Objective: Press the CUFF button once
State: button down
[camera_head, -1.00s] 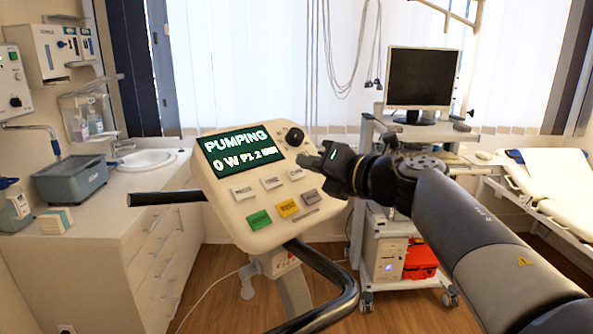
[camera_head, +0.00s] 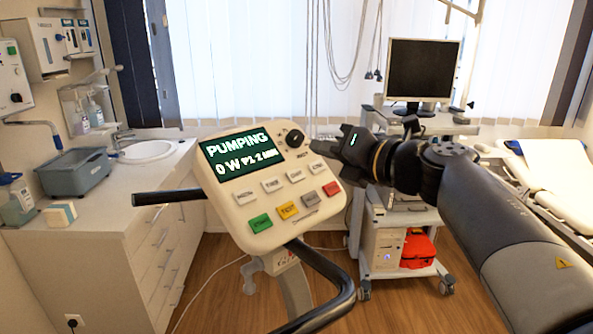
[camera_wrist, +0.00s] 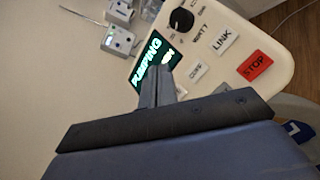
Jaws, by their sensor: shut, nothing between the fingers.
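The cream console (camera_head: 228,205) shows a dark green screen (camera_head: 240,155) reading "PUMPING" and "0 W". The CUFF button (camera_head: 295,174) is a white key in the upper button row, third from the left. It also shows in the wrist view (camera_wrist: 196,71), just right of my fingertips. My gripper (camera_head: 318,146) is shut and empty, above the console's upper right edge and apart from the key in the head view. In the wrist view my fingers (camera_wrist: 160,78) overlap the screen and hide part of the panel. I cannot tell their exact height above it.
The white LINK key (camera_head: 318,166) and red STOP key (camera_head: 332,189) lie right of CUFF. A black knob (camera_head: 294,138) sits above. Green (camera_head: 260,223), yellow (camera_head: 287,210) and grey keys lie below. A black handlebar (camera_head: 325,285) curves in front.

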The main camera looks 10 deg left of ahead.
jog(key=d+r+p, duration=0.1)
jog(key=s+d+r+p, duration=0.1)
jog(key=r, duration=0.1)
jog(key=s+d+r+p, duration=0.1)
jog(key=shift+r, duration=0.25)
jog(key=shift+a+f, duration=0.1)
dwell(0.6)
jog(key=w+a+f+b, duration=0.2)
jog(key=a+f+b, duration=0.1)
jog(key=f+b, duration=0.1)
jog(key=shift+w+a+f, duration=0.25)
jog(key=shift+w+f, duration=0.05)
jog(key=shift+f, duration=0.4)
jog(key=shift+r, duration=0.15)
